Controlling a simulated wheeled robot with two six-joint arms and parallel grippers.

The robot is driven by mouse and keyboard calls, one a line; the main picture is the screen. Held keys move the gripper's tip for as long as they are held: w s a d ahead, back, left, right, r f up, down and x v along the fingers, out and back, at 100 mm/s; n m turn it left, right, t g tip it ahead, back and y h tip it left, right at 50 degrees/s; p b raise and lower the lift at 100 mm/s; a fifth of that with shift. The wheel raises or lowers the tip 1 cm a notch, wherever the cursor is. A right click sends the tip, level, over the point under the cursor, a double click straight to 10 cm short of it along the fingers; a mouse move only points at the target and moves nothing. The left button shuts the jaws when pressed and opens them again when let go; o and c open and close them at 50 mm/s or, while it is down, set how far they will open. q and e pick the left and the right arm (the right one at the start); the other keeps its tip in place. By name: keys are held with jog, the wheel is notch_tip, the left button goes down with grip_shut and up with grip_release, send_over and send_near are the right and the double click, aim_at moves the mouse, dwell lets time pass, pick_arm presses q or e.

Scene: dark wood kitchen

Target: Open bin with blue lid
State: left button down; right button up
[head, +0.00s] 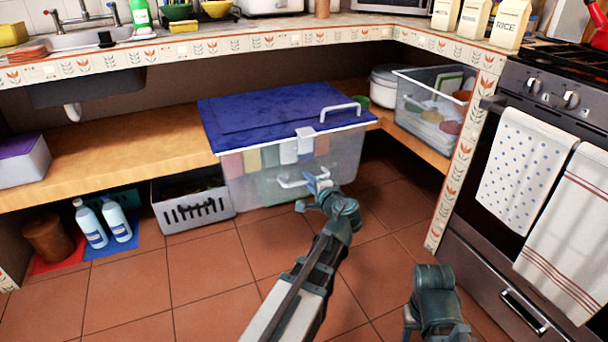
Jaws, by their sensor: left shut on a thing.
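The large clear bin (350,150) stands below the counter, with its blue lid (265,115) lying closed on top. A white handle (340,110) is on the lid's right part, and a white latch (305,140) is at the front edge. A lower white handle (290,183) is on the bin's front wall. My left gripper (312,187) is at the right end of this lower handle and is shut on it; the fingers are small and partly hidden by the wrist. Only a teal part of my right arm shows at the bottom right; its fingers are not visible.
A grey crate (193,212) stands left of the bin, beside blue-capped bottles (115,218). A clear container (420,120) sits on the wooden shelf (120,160) at right. The oven (510,280) bounds the right side. The tiled floor (180,300) in front is clear.

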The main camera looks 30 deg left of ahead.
pick_arm(q)
jog(key=shift+f+v, duration=0.2)
jog(key=shift+v, duration=0.85)
pick_arm(e)
jog(key=shift+s+d, duration=0.2)
jog(key=shift+d, duration=0.05)
pick_arm(q)
jog(key=shift+s, duration=0.1)
jog(key=c, duration=0.8)
grip_release()
jog(key=shift+d, duration=0.1)
jog(key=shift+c, duration=0.2)
